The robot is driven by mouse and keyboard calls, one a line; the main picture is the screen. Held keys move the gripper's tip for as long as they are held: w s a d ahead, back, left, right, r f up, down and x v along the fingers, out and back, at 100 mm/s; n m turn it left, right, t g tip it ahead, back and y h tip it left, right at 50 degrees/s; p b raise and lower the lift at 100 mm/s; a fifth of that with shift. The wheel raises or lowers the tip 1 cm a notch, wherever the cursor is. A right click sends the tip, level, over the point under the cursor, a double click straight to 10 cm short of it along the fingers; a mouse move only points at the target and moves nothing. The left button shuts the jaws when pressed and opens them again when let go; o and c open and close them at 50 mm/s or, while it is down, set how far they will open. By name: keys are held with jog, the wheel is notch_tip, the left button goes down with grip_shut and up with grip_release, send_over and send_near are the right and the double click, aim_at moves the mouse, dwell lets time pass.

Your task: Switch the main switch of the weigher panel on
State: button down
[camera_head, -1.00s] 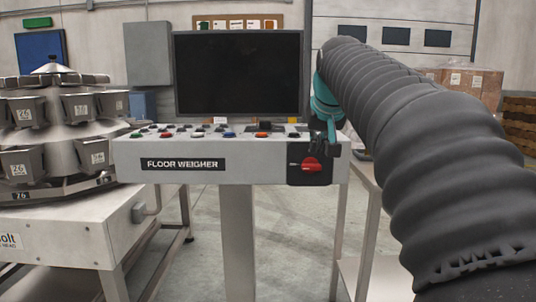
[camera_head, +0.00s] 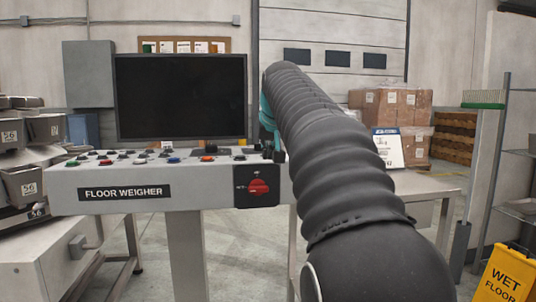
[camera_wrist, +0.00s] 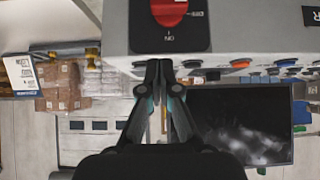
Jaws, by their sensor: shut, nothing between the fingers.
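The weigher panel (camera_head: 200,192) is a light grey console labelled FLOOR WEIGHER. Its main switch (camera_head: 258,186) is a red rotary knob on a black plate at the panel's right end. The knob shows at the top of the wrist view (camera_wrist: 169,10), upside down and partly cut off, with an ON mark and an OFF mark beside it. I cannot tell which mark it points to. My gripper (camera_wrist: 160,66) is shut and empty, apart from the knob, by the panel's top edge. In the head view my arm hides most of it.
Several coloured buttons (camera_head: 172,160) line the panel's top, below a dark monitor (camera_head: 180,97). A multihead weigher (camera_head: 20,150) stands left. A table (camera_head: 425,186), stacked cartons (camera_head: 390,106) and a yellow wet-floor sign (camera_head: 507,277) are on the right. Open floor shows under the panel.

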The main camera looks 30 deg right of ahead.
aim_at(263, 185)
jog(key=x, duration=0.6)
jog(key=shift+w+f, duration=0.2)
jog(key=shift+f, duration=0.1)
notch_tip(263, 185, down, 2)
jog(key=shift+w+d+f+b, duration=0.1)
jog(key=shift+f+b, duration=0.1)
jog(key=shift+b, duration=0.2)
jog(key=shift+f, duration=0.9)
